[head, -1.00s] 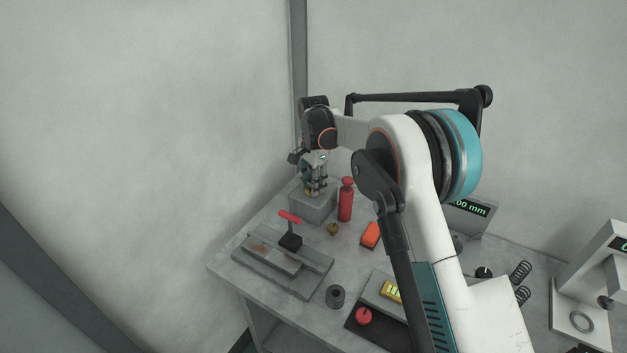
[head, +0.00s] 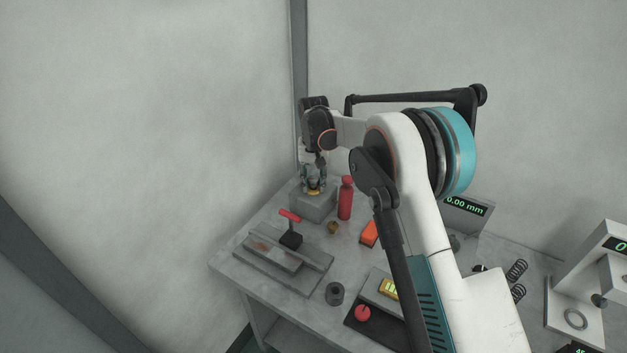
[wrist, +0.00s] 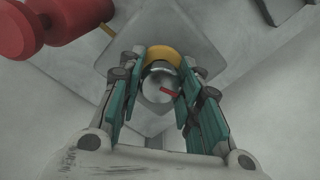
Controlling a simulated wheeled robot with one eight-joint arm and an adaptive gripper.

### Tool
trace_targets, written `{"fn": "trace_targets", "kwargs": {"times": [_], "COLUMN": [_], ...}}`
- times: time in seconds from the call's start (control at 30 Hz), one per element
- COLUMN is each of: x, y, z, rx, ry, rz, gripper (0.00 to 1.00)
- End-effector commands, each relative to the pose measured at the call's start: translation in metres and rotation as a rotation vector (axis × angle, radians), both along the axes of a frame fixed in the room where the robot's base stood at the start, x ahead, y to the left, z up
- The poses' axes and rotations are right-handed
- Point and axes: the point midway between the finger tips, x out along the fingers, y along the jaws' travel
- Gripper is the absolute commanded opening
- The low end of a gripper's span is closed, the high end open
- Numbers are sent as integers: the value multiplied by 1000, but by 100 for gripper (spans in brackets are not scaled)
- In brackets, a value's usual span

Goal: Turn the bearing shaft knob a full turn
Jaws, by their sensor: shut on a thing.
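The bearing shaft knob (wrist: 158,86) is a round silvery knob with a red mark on its top, in the middle of the wrist view. A yellow ring (wrist: 161,54) shows around its far side. It sits on a grey block (head: 313,206) at the back corner of the table in the head view. My gripper (wrist: 160,92) points down over the block, with its teal-padded fingers on either side of the knob, shut on it. In the head view my gripper (head: 314,184) hides most of the knob.
A red bottle-like thing (head: 346,198) stands close beside the block. A small brass piece (head: 333,228) and an orange block (head: 370,234) lie nearby. A flat fixture with a red-handled lever (head: 290,217) is in front. A grey ring (head: 335,294) stands nearer the front edge.

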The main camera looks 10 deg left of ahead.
Motion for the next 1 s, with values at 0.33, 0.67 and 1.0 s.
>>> {"fn": "trace_targets", "kwargs": {"times": [0.33, 0.67, 1.0], "x": [0, 0, 0], "y": [1, 1, 1], "z": [1, 1, 1], "rx": [0, 1, 0], "ry": [-2, -2, -2], "rz": [329, 642, 965], "gripper": [8, 8, 8]}}
